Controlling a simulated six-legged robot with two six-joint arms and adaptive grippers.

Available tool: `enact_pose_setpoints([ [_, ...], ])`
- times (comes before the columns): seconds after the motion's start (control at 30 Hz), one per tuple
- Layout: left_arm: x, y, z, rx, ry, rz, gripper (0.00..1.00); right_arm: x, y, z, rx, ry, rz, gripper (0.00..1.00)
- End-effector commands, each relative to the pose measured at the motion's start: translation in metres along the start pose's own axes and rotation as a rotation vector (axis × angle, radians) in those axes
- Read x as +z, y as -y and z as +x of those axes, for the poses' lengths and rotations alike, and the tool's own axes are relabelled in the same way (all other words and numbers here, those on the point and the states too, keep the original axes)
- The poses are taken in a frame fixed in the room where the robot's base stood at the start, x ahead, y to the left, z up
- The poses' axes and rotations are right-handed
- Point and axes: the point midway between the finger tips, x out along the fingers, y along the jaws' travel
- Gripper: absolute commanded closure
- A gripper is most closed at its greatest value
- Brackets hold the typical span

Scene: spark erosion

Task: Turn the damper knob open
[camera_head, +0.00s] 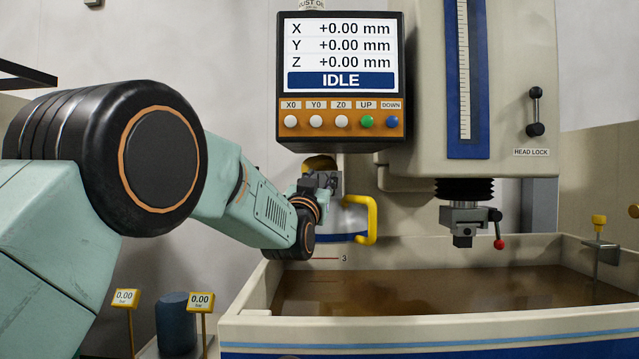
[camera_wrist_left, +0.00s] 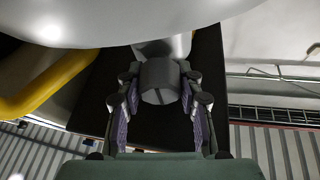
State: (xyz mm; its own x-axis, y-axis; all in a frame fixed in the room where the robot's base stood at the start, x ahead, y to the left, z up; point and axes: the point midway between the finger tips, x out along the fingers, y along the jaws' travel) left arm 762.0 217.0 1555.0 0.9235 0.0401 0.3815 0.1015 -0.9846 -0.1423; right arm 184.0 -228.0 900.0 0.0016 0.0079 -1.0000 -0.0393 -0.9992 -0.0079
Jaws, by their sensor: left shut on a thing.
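The damper knob (camera_wrist_left: 160,84) appears in the left wrist view as a dark grey, short cylinder below a pale rounded surface. My left gripper (camera_wrist_left: 160,105) has its two padded fingers on either side of the knob and is shut on it. In the head view, my left gripper (camera_head: 321,181) is small and dark, beside the grey duct hood (camera_head: 349,216) below the display. The knob cannot be made out there, and its turn position cannot be told. My right gripper is in neither view.
The yellow handle (camera_head: 370,220) stands out from the hood, close to my gripper. The display panel (camera_head: 340,85) hangs above, reading IDLE. A wide tank (camera_head: 430,325) of brown liquid lies below and right, under the machine head (camera_head: 465,225). Two small gauges stand at lower left.

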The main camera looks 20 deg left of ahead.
Motion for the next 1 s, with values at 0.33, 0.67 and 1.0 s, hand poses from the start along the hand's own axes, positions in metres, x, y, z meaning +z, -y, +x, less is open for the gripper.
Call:
enact_pose_setpoints([
  [0.33,0.000,0.001,0.000,-0.001,0.001,0.000,0.40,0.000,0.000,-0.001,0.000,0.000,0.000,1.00],
  [0.67,0.000,0.000,-0.001,0.000,0.002,0.000,0.40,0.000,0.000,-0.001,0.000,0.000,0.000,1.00],
  [1.0,0.000,0.000,-0.035,0.001,0.004,0.001,0.40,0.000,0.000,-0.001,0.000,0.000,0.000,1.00],
])
